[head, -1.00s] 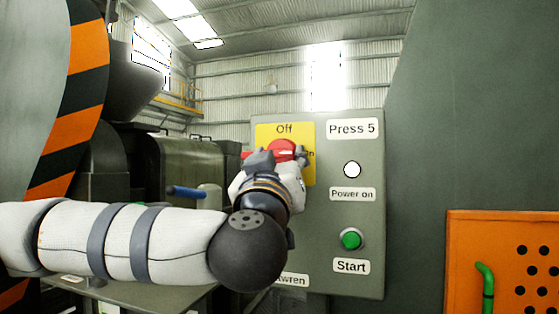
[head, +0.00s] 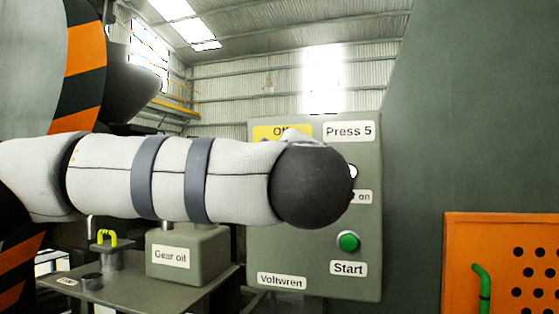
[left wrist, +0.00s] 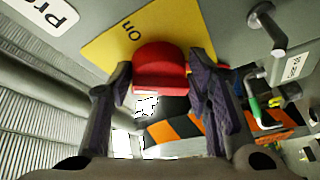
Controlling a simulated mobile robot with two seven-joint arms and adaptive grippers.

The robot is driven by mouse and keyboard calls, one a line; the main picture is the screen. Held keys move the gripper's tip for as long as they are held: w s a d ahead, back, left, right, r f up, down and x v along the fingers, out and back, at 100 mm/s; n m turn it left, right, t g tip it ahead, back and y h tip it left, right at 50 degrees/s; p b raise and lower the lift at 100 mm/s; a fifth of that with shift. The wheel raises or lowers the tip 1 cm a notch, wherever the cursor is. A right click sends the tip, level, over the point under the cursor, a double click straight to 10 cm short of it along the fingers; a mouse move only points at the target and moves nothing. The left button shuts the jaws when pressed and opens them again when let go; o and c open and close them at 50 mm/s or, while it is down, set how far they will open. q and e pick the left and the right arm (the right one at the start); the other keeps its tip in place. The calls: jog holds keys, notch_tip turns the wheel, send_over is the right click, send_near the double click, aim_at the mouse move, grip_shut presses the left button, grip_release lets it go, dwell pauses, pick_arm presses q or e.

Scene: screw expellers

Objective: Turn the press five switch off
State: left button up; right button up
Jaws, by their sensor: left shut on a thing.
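The press five panel (head: 305,245) is grey, with a "Press 5" label (head: 349,131) at its top right. Its yellow plate (head: 270,132) shows only its top edge with part of the word "Off"; my left arm covers the rest. The red switch knob is hidden in the head view. In the left wrist view the red knob (left wrist: 160,68) stands on the yellow plate (left wrist: 105,45), beside the word "on". My left gripper (left wrist: 161,78) is shut on the knob, one finger on each side. My right gripper is not in view.
The panel also carries a green start button (head: 347,241) and a partly covered "Power on" label (head: 363,197). A gear oil box (head: 187,254) stands on a shelf to its left. An orange perforated cabinet (head: 500,260) is at the right.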

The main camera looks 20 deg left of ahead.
pick_arm(q)
jog(key=shift+r+n+g+h, duration=0.25)
jog(key=shift+n+g, duration=0.2)
jog(key=shift+n, duration=0.8)
jog(key=shift+r+n+g+h, duration=0.2)
jog(key=shift+n+g, duration=0.3)
jog(key=shift+n, duration=0.7)
jog(key=shift+r+n+g+h, duration=0.25)
jog(key=shift+n+g, duration=0.2)
jog(key=shift+n, duration=0.8)
jog(key=shift+s+r, duration=0.1)
jog(key=o, duration=1.1)
jog(key=shift+f, duration=0.2)
jog(key=v, duration=1.2)
jog(key=shift+r, duration=0.1)
